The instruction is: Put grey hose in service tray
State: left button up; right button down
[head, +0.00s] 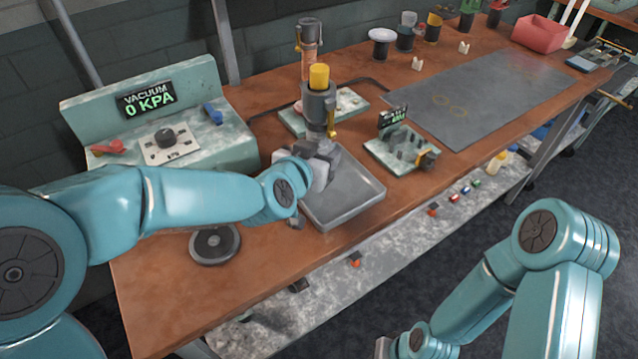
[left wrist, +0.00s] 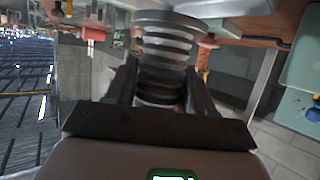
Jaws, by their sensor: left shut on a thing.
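A ribbed grey hose (left wrist: 166,62) stands between the dark fingers of my left gripper (left wrist: 160,92) in the left wrist view. The gripper is shut on it. In the head view my left gripper (head: 322,152) is above the back left part of a shallow grey metal tray (head: 352,198), and its wrist covers part of the tray. A grey cylinder with a yellow top (head: 319,77) rises just behind the fingers. Most of the hose is hidden there. My right arm is at the bottom right; its fingers are out of frame.
A vacuum console (head: 190,125) reading 0 KPA stands at the left. A small pale fixture (head: 404,149) is right of the tray. A dark mat (head: 480,92) lies clear farther right. A round black disc (head: 214,244) sits near the front left edge.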

pick_arm(q)
notch_tip(320, 180, down, 6)
jog(key=shift+w+r+b, duration=0.1)
jog(key=shift+r+b, duration=0.1)
jog(key=shift+b, duration=0.3)
jog(key=shift+r, duration=0.1)
jog(key=shift+f, duration=0.25)
jog(key=o, duration=1.3)
jog(key=shift+r, duration=0.1)
